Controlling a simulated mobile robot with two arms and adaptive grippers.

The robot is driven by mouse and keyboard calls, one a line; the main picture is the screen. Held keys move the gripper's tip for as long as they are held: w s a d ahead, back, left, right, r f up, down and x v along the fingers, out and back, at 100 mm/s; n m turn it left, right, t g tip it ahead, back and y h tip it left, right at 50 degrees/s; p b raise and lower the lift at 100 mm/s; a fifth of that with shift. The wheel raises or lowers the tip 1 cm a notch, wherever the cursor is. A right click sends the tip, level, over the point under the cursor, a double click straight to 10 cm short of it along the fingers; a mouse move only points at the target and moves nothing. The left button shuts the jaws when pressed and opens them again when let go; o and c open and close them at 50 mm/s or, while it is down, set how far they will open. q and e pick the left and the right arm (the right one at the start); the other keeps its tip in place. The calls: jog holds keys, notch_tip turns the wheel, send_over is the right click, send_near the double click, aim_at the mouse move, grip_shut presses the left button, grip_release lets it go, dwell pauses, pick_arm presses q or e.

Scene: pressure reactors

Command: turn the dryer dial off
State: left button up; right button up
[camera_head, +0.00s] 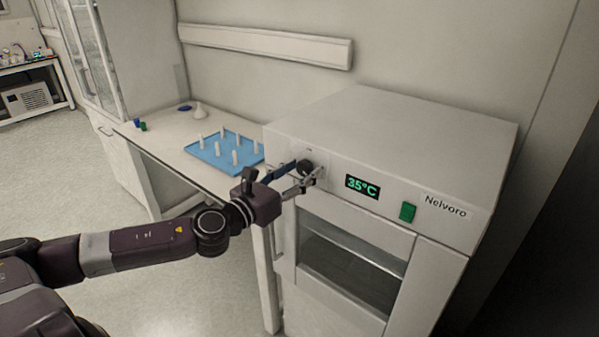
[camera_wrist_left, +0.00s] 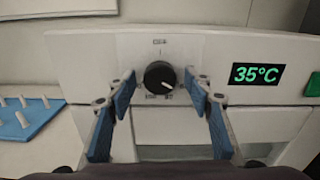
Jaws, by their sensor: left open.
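The dryer (camera_head: 400,140) is a white box-shaped unit with a green display (camera_head: 362,187) reading 35°C. Its black round dial (camera_wrist_left: 159,75) sits on the front panel, left of the display, with a white pointer line aimed to the lower right. A label above the dial appears to read OFF; the marks below it are too small to read. My left gripper (camera_wrist_left: 160,92) is open, with one blue-padded finger on each side of the dial. I cannot tell whether the fingers touch it. In the head view the left gripper (camera_head: 293,178) is at the panel's left end, by the dial (camera_head: 305,166). My right gripper is not in view.
A green switch (camera_head: 407,212) is right of the display. Below the panel is a dark window in the dryer door (camera_head: 350,260). A table (camera_head: 165,150) on the left bears a blue peg tray (camera_head: 213,163) and small items. The floor at lower left is clear.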

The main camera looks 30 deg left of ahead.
pick_arm(q)
jog(key=c, duration=1.2)
jog(key=shift+o, duration=0.2)
